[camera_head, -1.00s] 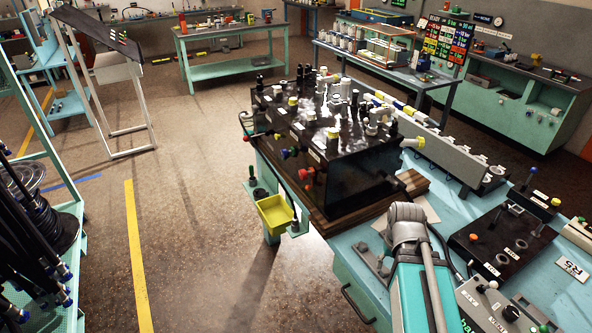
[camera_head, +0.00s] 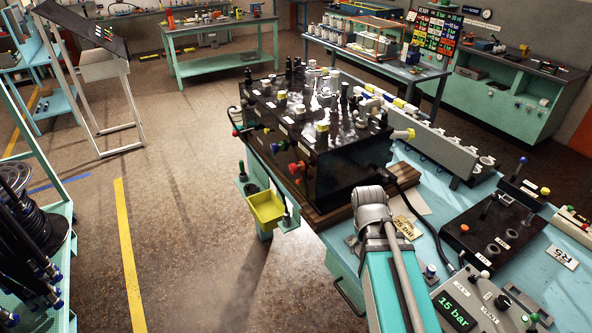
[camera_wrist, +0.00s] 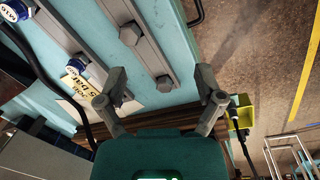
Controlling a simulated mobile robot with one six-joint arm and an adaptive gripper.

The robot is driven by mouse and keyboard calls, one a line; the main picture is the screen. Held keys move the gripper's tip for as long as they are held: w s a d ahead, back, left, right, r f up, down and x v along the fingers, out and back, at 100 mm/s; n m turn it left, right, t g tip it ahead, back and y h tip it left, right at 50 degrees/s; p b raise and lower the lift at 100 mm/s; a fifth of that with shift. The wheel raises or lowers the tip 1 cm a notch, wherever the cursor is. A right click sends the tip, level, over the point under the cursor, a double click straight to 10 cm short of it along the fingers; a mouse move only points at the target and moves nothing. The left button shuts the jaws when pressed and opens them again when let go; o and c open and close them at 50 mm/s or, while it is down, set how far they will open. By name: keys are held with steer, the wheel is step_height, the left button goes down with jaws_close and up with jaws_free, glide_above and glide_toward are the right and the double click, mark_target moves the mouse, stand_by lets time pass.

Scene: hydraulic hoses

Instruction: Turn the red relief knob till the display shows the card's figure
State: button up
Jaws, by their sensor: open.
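The display (camera_head: 456,311) on the grey box at lower right reads 15 bar in green. The yellow card (camera_head: 405,228) lies on the bench beside my arm and seems to read 25 bar; it also shows in the wrist view (camera_wrist: 74,82), partly covered by a finger. My gripper (camera_wrist: 160,75) is open and empty above the bench edge. In the head view it is hidden behind my arm.
A yellow tray (camera_head: 266,210) hangs at the bench's front edge. A black lever box (camera_head: 493,235) stands to the right. Grey rails (camera_wrist: 135,40) lie on the bench near my gripper.

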steer(key=w+a+n+t+h+b, duration=0.1)
steer(key=w+a+n+h+b, duration=0.2)
steer(key=w+a+n+h, duration=0.35)
steer(key=n+t+h+b, duration=0.7)
steer(key=n+t, duration=0.2)
steer(key=n, duration=0.8)
glide_toward(290, 169)
steer(key=v, duration=0.3)
steer(key=shift+s+m, duration=0.15)
steer(key=shift+m, duration=0.1)
steer(key=x, duration=1.4)
steer(key=shift+r, duration=0.15)
